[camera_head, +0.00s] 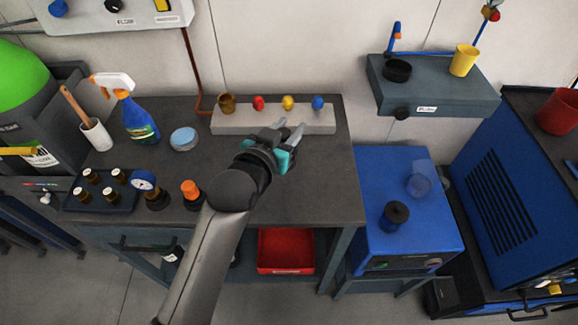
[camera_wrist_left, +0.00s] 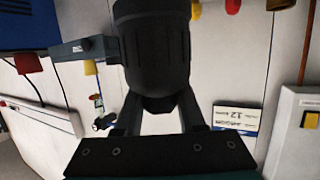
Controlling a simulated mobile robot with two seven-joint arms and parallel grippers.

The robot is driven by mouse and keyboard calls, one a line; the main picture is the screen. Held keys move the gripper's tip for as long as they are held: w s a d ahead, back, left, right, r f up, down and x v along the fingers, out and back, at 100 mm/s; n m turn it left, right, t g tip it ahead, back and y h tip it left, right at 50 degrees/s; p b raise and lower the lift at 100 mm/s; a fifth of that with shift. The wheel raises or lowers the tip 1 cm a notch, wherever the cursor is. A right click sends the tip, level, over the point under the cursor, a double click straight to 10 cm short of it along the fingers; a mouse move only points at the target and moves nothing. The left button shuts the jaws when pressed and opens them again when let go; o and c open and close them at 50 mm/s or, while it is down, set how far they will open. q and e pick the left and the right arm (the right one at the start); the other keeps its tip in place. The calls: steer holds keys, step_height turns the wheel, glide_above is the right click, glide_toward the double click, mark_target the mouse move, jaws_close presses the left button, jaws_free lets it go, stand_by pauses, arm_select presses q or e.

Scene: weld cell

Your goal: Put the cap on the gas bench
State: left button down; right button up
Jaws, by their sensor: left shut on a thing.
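My left gripper (camera_head: 289,131) is over the right part of the dark-topped bench (camera_head: 325,200), in front of the pale block. In the left wrist view the gripper (camera_wrist_left: 158,112) is shut on a black ribbed cap (camera_wrist_left: 152,45), which sits between the two fingers. In the head view the cap is mostly hidden by the gripper and hard to make out. Whether it touches the bench top cannot be told. My right gripper is in neither view.
The pale block (camera_head: 232,122) bears brown, red, yellow and blue knobs. A spray bottle (camera_head: 138,120), a blue-lidded tin (camera_head: 184,139), an orange-capped bottle (camera_head: 191,193) and a bottle tray (camera_head: 72,203) stand to the left. The bench's front right is clear.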

arm_select(q)
step_height(320, 180, down, 6)
steer(key=shift+f+b, duration=0.2)
steer(key=shift+b, duration=0.45)
steer(key=shift+w+f, duration=0.1)
steer(key=shift+f, duration=0.45)
step_height(320, 180, down, 4)
steer(key=shift+r+b, duration=0.2)
steer(key=shift+b, duration=0.55)
steer(key=shift+f, duration=0.2)
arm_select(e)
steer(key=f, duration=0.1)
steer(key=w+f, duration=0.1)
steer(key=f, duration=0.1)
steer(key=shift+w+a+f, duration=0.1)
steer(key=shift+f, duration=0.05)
arm_select(q)
steer(key=shift+f, duration=0.1)
steer(key=c, duration=0.5)
jaws_free()
steer(key=shift+f, duration=0.1)
